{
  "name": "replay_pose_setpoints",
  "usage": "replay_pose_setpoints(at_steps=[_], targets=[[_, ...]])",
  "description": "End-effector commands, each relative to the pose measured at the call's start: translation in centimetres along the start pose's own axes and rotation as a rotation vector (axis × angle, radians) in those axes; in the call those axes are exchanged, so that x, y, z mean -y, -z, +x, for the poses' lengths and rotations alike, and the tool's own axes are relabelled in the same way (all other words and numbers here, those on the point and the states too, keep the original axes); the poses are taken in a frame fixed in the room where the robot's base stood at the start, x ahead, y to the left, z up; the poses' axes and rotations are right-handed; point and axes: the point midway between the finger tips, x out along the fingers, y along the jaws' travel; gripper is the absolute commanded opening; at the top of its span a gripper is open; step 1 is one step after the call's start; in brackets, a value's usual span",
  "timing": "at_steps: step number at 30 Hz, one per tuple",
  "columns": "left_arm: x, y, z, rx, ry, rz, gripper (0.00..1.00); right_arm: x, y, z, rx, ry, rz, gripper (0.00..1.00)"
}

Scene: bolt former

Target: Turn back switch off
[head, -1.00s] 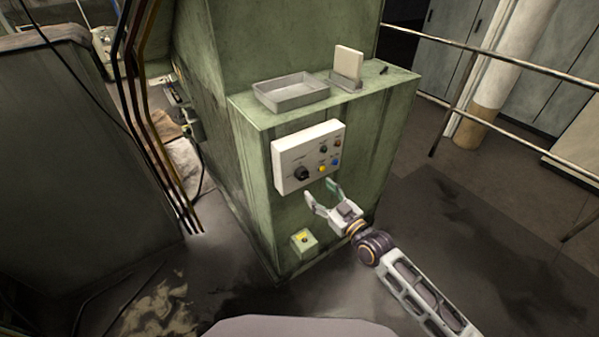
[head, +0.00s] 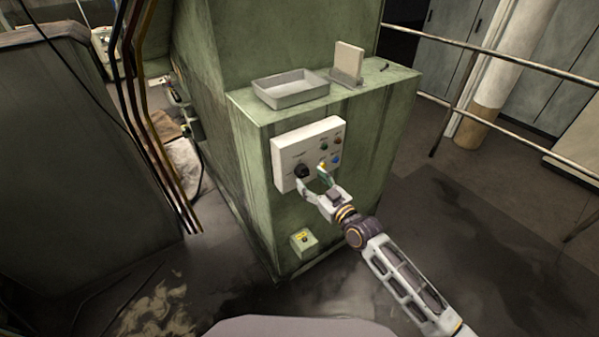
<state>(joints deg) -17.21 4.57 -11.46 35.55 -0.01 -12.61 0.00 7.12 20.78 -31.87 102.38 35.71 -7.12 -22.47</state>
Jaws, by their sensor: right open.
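The white control panel (head: 307,150) is fixed to the front of the green machine cabinet. A black rotary switch (head: 301,171) sits at its lower left, and several small coloured buttons sit to the right of it. My right gripper (head: 312,177) is open in front of the panel's lower edge. One finger is just below the black switch, and the other overlaps the buttons at the panel's lower right and hides part of them. I cannot tell whether a finger touches the panel. My left gripper is not in view.
A small green box with a yellow-topped button (head: 304,241) is low on the cabinet. A grey tray (head: 291,90) and a white block in a holder (head: 347,62) stand on the cabinet top. Vertical pipes (head: 133,90) run at left. A railing (head: 500,55) stands at right, with open floor before it.

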Motion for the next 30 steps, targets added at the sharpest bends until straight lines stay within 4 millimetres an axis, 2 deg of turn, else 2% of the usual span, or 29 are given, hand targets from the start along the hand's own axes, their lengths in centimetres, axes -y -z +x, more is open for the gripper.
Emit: replay_pose_setpoints(at_steps=[5,11,18,30], targets=[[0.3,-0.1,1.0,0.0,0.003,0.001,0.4,0.0,-0.1,2.0,-0.003,0.0,0.001,0.61],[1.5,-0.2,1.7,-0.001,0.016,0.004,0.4,0.1,-0.1,3.9,-0.001,0.001,0.005,0.61],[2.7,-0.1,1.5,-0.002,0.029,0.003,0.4,0.1,0.1,3.7,0.0,0.001,0.163,0.61],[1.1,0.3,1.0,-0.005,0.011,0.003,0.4,0.0,0.1,3.6,0.0,0.0,0.496,0.61]])
